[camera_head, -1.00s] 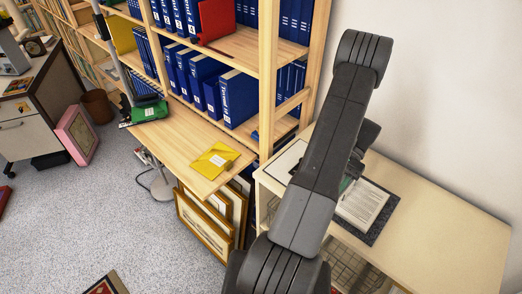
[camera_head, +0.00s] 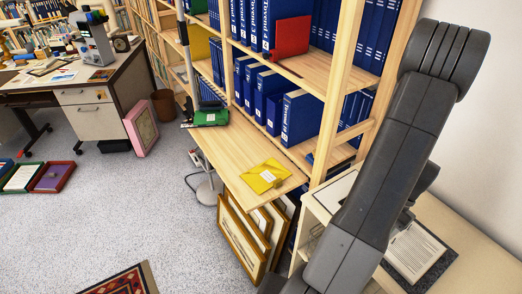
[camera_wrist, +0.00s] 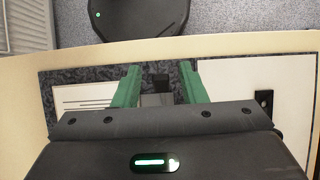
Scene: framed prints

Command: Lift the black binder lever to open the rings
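The open binder lies flat on the cabinet top. Its speckled dark grey side (camera_wrist: 180,95) carries a white printed sheet (camera_wrist: 86,98), and its other side is a white panel (camera_wrist: 258,90) with a small black fitting. In the head view the sheet (camera_head: 414,250) shows right of my arm. The black lever (camera_wrist: 160,79) and a grey metal piece (camera_wrist: 157,99) show between the fingers. My gripper (camera_wrist: 160,69) has green fingers spread apart, one on each side of the lever in the picture. I see no contact. In the head view my arm hides the gripper and lever.
The pale cabinet top (camera_head: 470,235) is clear right of the binder. A wooden bookcase with blue binders (camera_head: 303,117) stands to the left. Its pull-out shelf (camera_head: 235,150) bears a yellow envelope (camera_head: 265,176). Framed pictures (camera_head: 243,238) lean below. Grey floor (camera_head: 120,215) is open at left.

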